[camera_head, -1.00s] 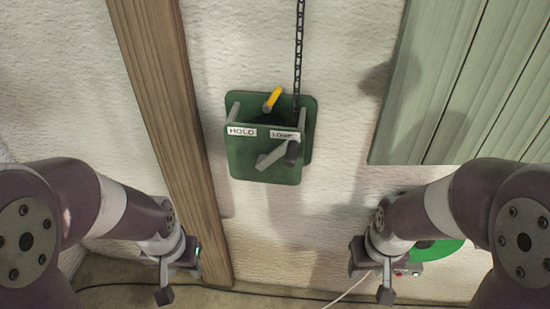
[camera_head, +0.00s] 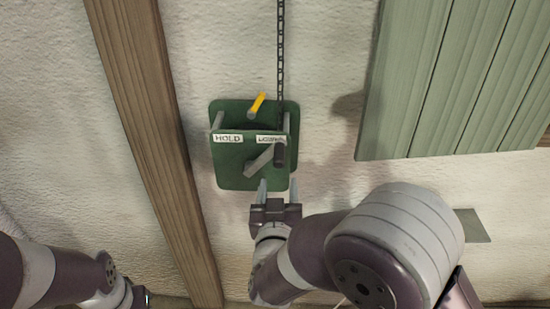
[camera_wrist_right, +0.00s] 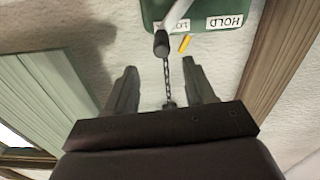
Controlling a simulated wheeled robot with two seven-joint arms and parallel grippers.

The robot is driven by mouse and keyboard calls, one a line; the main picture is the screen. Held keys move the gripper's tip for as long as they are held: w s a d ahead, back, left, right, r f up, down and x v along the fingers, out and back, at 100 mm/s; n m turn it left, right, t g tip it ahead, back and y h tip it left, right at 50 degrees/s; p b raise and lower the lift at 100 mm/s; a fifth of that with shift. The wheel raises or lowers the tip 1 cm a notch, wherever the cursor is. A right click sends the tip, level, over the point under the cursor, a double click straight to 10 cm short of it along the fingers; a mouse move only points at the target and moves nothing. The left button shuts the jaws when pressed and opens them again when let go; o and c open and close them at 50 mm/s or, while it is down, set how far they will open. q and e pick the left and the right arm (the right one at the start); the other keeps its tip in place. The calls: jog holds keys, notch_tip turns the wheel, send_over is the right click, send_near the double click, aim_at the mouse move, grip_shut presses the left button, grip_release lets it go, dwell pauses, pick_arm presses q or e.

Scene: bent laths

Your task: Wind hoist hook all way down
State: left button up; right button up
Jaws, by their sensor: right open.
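The green hoist box (camera_head: 232,172) is fixed to the wall, with labels HOLD (camera_head: 228,138) and a partly covered one starting "LO" (camera_head: 268,139). Its grey crank (camera_head: 257,162) ends in a dark knob (camera_head: 279,154), also seen in the right wrist view (camera_wrist_right: 161,43). A yellow lever (camera_head: 257,104) tilts up to the right. A dark chain (camera_head: 280,60) runs up from the box; no hook is visible. My right gripper (camera_head: 277,188) is open and empty just below the knob, fingers pointing up; in its wrist view (camera_wrist_right: 161,72) the knob is beyond the fingertips. My left gripper (camera_head: 141,298) is mostly cut off at the bottom.
A wooden post (camera_head: 150,130) stands left of the box. Pale green boards (camera_head: 450,80) hang at the upper right. The white wall (camera_head: 330,60) between box and boards is clear.

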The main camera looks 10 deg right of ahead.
aim_at(279, 166)
jog(key=p+x, duration=0.2)
jog(key=x, duration=0.8)
jog(key=shift+w, duration=0.1)
jog(key=shift+w+a, duration=0.1)
jog(key=shift+w, duration=0.15)
grip_shut()
